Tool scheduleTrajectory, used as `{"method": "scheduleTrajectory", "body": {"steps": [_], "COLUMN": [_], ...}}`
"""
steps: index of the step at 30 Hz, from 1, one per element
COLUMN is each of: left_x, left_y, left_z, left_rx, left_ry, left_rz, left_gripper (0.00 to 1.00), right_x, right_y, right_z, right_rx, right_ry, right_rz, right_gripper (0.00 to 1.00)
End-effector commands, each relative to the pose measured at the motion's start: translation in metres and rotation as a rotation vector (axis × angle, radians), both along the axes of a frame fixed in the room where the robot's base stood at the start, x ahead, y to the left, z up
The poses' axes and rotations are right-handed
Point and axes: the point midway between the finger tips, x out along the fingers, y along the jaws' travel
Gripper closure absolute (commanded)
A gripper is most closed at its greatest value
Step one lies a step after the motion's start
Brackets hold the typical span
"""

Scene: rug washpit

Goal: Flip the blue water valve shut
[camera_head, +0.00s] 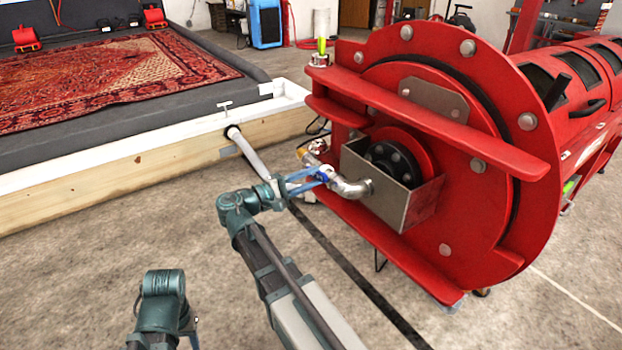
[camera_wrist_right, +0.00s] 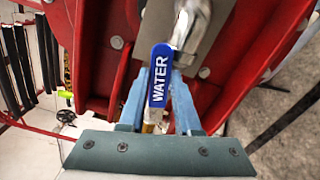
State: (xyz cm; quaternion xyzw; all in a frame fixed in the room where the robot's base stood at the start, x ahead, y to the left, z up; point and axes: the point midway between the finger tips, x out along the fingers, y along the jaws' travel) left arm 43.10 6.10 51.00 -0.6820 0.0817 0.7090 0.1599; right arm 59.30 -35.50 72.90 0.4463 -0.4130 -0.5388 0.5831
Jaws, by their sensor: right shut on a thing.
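The blue water valve handle (camera_head: 325,173) sits on a silver pipe elbow at the end of the red machine. In the right wrist view the handle (camera_wrist_right: 160,75) reads "WATER" and stands lengthwise between the two blue fingers. My right gripper (camera_head: 312,179) is shut on this handle, and its fingers (camera_wrist_right: 158,100) lie on either side of it. The valve body is partly hidden behind the handle and fingers. My left gripper (camera_head: 193,335) is low in the head view, mostly cut off by the bottom edge, away from the valve.
The red machine (camera_head: 440,255) fills the right, with a metal box (camera_head: 418,205) around the pipe. A pale hose (camera_head: 250,155) runs from the wooden-sided pit wall (camera_head: 110,180) toward the machine. A patterned rug (camera_head: 110,80) lies in the pit. Concrete floor is open in front.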

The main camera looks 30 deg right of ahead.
Motion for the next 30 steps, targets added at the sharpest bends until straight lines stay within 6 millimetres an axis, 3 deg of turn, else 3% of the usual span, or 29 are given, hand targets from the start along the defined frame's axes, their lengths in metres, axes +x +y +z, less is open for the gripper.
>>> {"method": "scheduleTrajectory", "body": {"steps": [12,30], "left_x": [0.000,0.000], "left_y": [0.001,0.001], "left_z": [0.029,0.051], "left_rx": [0.004,0.005], "left_ry": [0.000,0.000], "left_rz": [0.005,0.009], "left_gripper": [0.50,0.50], "right_x": [0.014,0.048], "right_y": [0.002,0.004], "right_z": [0.029,0.051], "right_rx": [-0.030,-0.074], "right_ry": [0.384,0.943], "right_rz": [0.001,0.000], "right_gripper": [1.00,1.00]}}
